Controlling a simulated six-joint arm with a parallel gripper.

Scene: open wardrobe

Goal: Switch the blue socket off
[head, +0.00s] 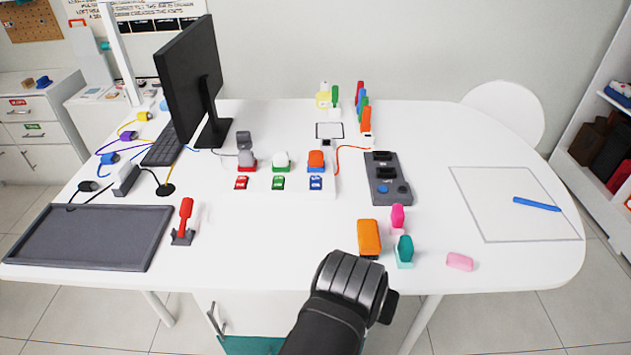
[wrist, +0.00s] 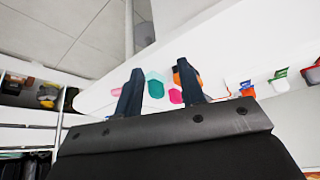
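A row of three sockets stands at the middle of the white table. The blue socket (head: 316,168) is at the right end, with an orange piece (head: 316,157) on top. A small blue switch (head: 315,182) lies just in front of it; its position is too small to tell. The green switch (head: 278,182) and red switch (head: 241,183) lie to its left. My gripper (wrist: 157,70) is open, its two dark fingers apart with nothing held. In the head view it is at the table's front edge, well in front of the sockets.
An orange block (head: 369,236), a teal piece (head: 404,249) and a pink piece (head: 397,217) stand just beyond my gripper. A dark panel (head: 387,178) with a blue button lies right of the switches. A red lever (head: 185,217) stands left.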

